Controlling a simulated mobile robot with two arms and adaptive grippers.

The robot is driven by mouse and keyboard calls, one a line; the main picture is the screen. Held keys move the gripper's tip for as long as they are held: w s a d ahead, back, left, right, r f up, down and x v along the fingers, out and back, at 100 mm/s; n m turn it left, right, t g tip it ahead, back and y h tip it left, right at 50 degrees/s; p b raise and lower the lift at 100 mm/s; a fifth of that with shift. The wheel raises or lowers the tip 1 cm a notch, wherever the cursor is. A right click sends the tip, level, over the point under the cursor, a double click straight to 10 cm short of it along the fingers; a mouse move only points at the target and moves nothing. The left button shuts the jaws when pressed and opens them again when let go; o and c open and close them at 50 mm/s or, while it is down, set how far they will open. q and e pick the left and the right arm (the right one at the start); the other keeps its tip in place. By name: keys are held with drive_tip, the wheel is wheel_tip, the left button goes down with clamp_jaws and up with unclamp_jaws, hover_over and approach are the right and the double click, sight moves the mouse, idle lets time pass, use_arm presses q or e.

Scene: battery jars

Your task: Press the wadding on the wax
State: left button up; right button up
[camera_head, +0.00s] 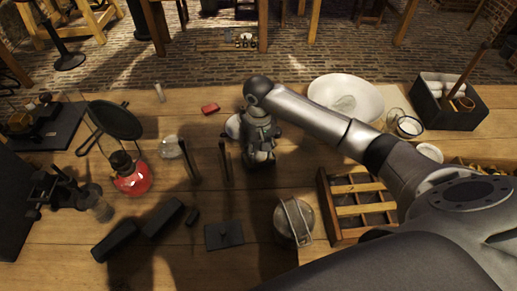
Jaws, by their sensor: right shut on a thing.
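My right gripper (261,155) points down over the middle of the table. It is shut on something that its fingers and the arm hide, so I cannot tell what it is. A pale round dish (233,127) shows partly behind the gripper, on its left. White rolls (436,86), which may be wadding, lie in the dark crate (462,118) at the back right. I cannot make out any wax for certain. My left gripper is not in view.
Dark upright rods (225,160) stand just left of the gripper. A red-based lamp (131,178) and black pan (114,120) are at left. A large white bowl (362,88) is behind; a slatted wooden rack (365,210) and round glass vessel (293,220) are at front right.

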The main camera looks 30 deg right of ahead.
sight(258, 145)
drive_tip(key=shift+s+f+b, duration=0.15)
drive_tip(key=shift+f+b, duration=0.05)
drive_tip(key=shift+b, duration=0.2)
idle(1.3)
drive_tip(key=shift+r+p, duration=0.45)
drive_tip(key=shift+r, duration=0.35)
drive_tip(key=shift+w+r+p, duration=0.2)
drive_tip(key=shift+r+p, duration=0.7)
drive_tip(key=shift+r, duration=1.9)
